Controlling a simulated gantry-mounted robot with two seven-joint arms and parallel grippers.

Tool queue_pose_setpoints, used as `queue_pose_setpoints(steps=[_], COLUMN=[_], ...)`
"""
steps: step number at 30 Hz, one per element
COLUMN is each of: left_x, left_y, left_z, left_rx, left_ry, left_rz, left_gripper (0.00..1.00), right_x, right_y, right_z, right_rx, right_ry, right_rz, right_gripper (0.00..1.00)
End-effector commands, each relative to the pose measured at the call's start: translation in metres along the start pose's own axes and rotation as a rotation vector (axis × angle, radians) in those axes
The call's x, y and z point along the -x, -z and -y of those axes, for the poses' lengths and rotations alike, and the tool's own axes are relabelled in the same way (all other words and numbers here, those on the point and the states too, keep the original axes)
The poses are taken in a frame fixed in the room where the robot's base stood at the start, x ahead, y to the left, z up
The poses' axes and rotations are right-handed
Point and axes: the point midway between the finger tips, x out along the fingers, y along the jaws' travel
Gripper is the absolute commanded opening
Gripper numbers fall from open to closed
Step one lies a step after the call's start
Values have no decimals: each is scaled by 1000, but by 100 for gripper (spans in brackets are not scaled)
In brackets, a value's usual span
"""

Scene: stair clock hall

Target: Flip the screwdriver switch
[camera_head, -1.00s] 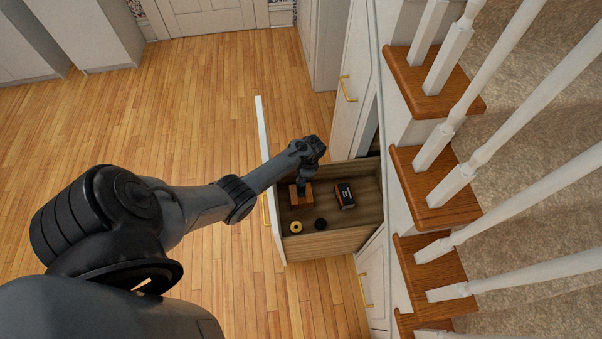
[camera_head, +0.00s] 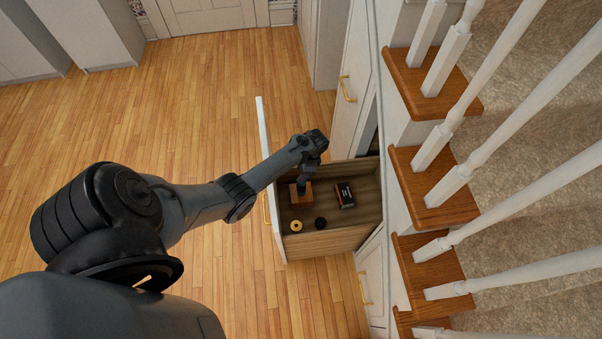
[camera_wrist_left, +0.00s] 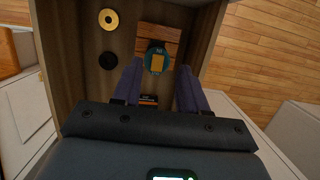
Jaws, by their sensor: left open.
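An open drawer (camera_head: 345,240) holds a wooden block (camera_head: 301,202). In the left wrist view the block (camera_wrist_left: 172,34) carries a round teal piece with a yellow part (camera_wrist_left: 157,63) on it. I cannot tell for sure whether this is the screwdriver switch. My left gripper (camera_head: 303,187) points down over the block. In the left wrist view its two purple fingers (camera_wrist_left: 159,64) are open, one on each side of the teal and yellow piece. Whether they touch it is not clear. My right gripper is not in view.
A dark box (camera_head: 344,195), a yellow ring (camera_head: 296,226) and a black round piece (camera_head: 320,223) lie in the drawer. The white drawer front (camera_head: 264,135) stands left of it. Stairs with white balusters (camera_head: 455,182) rise to the right. Wooden floor is clear.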

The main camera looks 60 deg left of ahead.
Motion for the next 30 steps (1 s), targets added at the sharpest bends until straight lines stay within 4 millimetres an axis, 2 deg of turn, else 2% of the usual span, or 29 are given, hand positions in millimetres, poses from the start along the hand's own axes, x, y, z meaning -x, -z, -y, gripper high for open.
queue_pose_setpoints(steps=[1,3,12,18,30], left_x=[14,26,67,77,78], left_y=[-1,-1,0,0,0], left_z=[0,0,0,0,0], left_rx=[0,1,0,1,0], left_ry=[0,1,0,-1,0], left_rz=[-1,-2,-1,0,0], left_gripper=[43,43,43,43,43], right_x=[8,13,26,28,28], right_y=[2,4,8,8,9], right_z=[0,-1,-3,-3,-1], right_rx=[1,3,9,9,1], right_ry=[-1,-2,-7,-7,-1], right_rz=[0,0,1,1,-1], right_gripper=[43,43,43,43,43])
